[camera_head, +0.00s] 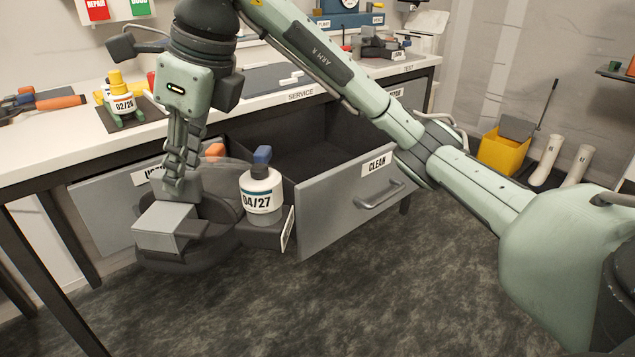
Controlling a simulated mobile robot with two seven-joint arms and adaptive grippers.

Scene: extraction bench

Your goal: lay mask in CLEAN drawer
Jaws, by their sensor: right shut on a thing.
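The mask (215,245) is a dark grey rounded body with a pale grey block at its front, in the left half of the head view. My right gripper (174,188) points down and is shut on the mask, which hangs in front of the bench. The CLEAN drawer (335,205) is pulled out, to the right of the mask. Its dark inside shows behind the grey front and looks empty where visible. A white bottle-shaped canister (262,196) marked 04/27 is beside the mask; I cannot tell whether they are joined. My left gripper is out of view.
Another grey drawer front (110,205), its label partly covered, is behind the mask. The bench top (60,145) carries a canister (122,103) marked 02/26 and orange-handled tools. My right arm crosses above the CLEAN drawer. A yellow bucket (500,155) stands far right. The front floor is clear.

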